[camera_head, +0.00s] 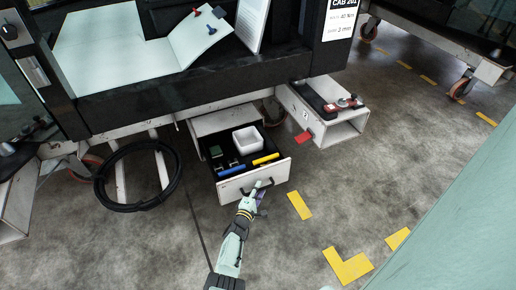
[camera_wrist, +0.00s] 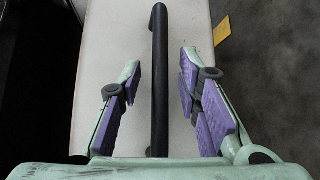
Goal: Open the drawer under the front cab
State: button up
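The drawer (camera_head: 233,187) under the front cab is pulled out, and its inside shows in the head view. It holds a white box (camera_head: 247,139), a yellow item (camera_head: 266,159), a blue item (camera_head: 231,172) and small dark items. In the wrist view its pale front (camera_wrist: 175,20) fills the middle, with a black bar handle (camera_wrist: 159,80) across it. My gripper (camera_head: 259,190) is at the drawer front in the head view. In the wrist view my gripper (camera_wrist: 156,90) is open, one purple-padded finger on each side of the handle, with gaps between the pads and the bar.
A coiled black hose (camera_head: 137,207) hangs at the left. A pale green surface (camera_head: 450,220) is at the right. The floor in front is clear, with yellow markings (camera_head: 348,266).

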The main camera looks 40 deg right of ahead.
jog(key=shift+c, duration=0.5)
grip_shut()
dwell(0.4)
